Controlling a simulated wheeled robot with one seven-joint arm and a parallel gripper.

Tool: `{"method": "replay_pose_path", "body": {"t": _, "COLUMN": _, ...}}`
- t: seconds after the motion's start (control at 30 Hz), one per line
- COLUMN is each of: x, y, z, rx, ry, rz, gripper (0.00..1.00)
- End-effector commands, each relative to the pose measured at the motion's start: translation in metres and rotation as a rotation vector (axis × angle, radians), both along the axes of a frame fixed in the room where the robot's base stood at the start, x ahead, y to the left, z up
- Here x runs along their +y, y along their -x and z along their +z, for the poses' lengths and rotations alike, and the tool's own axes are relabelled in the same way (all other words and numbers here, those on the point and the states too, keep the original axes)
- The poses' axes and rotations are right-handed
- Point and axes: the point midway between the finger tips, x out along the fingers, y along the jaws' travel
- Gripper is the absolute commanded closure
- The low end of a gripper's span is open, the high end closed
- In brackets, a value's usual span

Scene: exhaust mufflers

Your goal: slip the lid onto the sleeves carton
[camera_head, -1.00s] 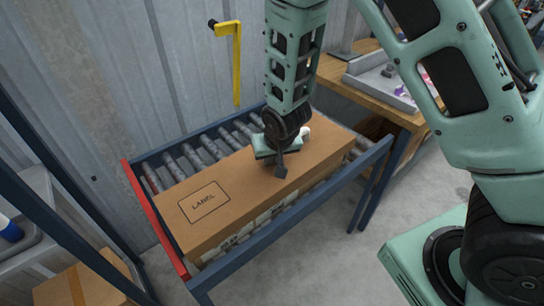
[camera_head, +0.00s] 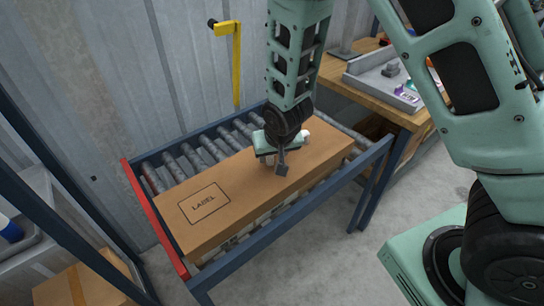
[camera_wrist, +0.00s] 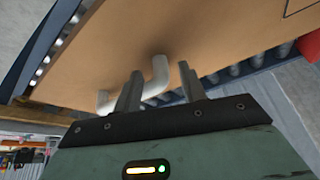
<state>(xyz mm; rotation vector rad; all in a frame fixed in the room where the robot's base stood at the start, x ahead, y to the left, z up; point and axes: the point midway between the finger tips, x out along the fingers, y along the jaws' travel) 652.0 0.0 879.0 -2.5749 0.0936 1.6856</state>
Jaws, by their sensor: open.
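The brown lid (camera_head: 245,185) with a printed "LABEL" box lies over the sleeves carton (camera_head: 232,241) on the roller conveyor. Only a narrow pale strip of the carton shows below the lid's front edge; the lid hides the rest. My gripper (camera_head: 277,165) is over the lid's middle-right part, fingers pointing down. In the wrist view my gripper (camera_wrist: 159,68) is open, with its fingers apart near a white bent handle (camera_wrist: 160,78) on the lid (camera_wrist: 110,45). The left finger hides part of the handle. I cannot tell whether a finger touches it.
The conveyor's blue frame (camera_head: 290,228) has a red end rail (camera_head: 155,222) at left. A yellow crank post (camera_head: 237,65) stands behind. A wooden bench (camera_head: 350,83) with a grey tray (camera_head: 375,84) is at the back right. A shelf rack (camera_head: 75,235) stands at left.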

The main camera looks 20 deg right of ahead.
Motion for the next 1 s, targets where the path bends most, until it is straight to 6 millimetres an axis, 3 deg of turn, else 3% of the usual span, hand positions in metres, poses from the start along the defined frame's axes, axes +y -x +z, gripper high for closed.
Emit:
{"method": "replay_pose_path", "body": {"t": 0.4, "x": 0.002, "y": 0.033, "z": 0.076, "rx": -0.001, "ry": -0.002, "rz": 0.002, "gripper": 0.59}}
{"method": "replay_pose_path", "body": {"t": 0.73, "x": 0.010, "y": 0.054, "z": 0.099, "rx": 0.032, "ry": -0.014, "rz": 0.033, "gripper": 0.59}}
{"method": "replay_pose_path", "body": {"t": 0.87, "x": 0.035, "y": 0.096, "z": 0.113, "rx": 0.132, "ry": -0.043, "rz": 0.158, "gripper": 0.59}}
{"method": "replay_pose_path", "body": {"t": 1.0, "x": 0.059, "y": 0.160, "z": 0.139, "rx": 0.244, "ry": -0.041, "rz": 0.383, "gripper": 0.59}}
